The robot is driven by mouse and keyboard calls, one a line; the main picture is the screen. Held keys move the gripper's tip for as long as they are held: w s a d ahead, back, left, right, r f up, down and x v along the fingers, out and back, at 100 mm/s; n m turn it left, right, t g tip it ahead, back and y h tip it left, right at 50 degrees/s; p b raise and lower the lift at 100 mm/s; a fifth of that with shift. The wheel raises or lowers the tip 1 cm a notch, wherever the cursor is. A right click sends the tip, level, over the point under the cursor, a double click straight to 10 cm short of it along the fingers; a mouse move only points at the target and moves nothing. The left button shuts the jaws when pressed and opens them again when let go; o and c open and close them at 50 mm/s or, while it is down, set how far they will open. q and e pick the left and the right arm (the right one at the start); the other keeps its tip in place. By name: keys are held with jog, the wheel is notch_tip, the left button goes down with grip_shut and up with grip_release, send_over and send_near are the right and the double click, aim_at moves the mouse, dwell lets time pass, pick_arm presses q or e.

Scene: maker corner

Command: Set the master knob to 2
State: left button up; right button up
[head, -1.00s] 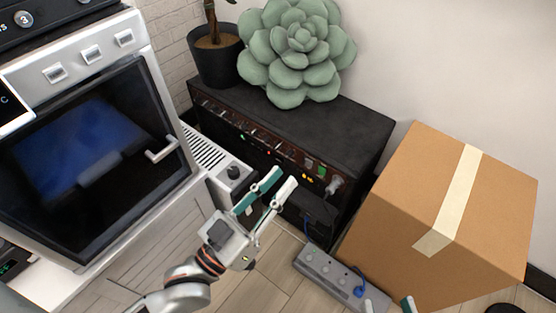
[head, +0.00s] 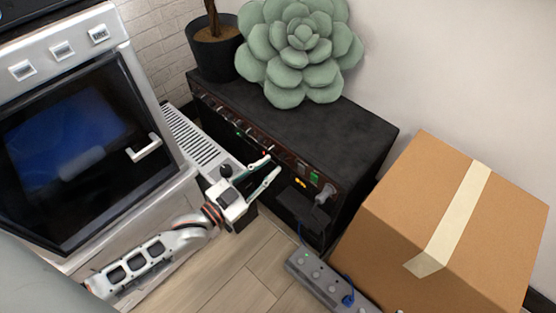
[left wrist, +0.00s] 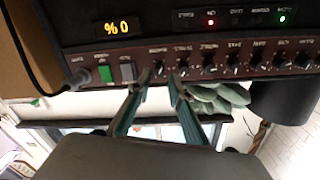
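The black amplifier (head: 290,130) stands against the wall, with a brown control strip of knobs, switches and lights along its front. My left gripper (head: 272,166) is open, its two green-and-white fingers pointing at this strip. In the left wrist view, which is upside down, the fingertips (left wrist: 158,77) are on either side of the end knob (left wrist: 158,68) beside the grey switch (left wrist: 127,71). The knob's label and pointer are too small to read, and I cannot tell whether the fingers touch it. Only a sliver of my right gripper may show at the bottom edge.
A green succulent cushion (head: 300,50) and a potted plant (head: 214,48) stand on the amplifier. A cardboard box (head: 420,205) is close on the right. A power strip (head: 318,279) lies on the floor. A plug (head: 326,193) sticks out of the amplifier. An oven (head: 85,140) is at left.

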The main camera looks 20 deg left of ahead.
aim_at(280, 158)
pick_arm(q)
jog(key=x, duration=0.3)
jog(key=shift+f, duration=0.1)
jog(key=shift+w+d+b, duration=0.15)
jog(key=shift+w+b, duration=0.05)
jog(key=shift+b, duration=0.1)
pick_arm(e)
jog(key=shift+s+a+f+m, duration=0.2)
jog(key=shift+a+m, duration=0.2)
jog(key=shift+a, duration=0.15)
pick_arm(q)
grip_shut()
jog(key=shift+r, duration=0.2)
pick_arm(e)
jog(key=shift+w+r, duration=0.1)
jog(key=shift+r, duration=0.05)
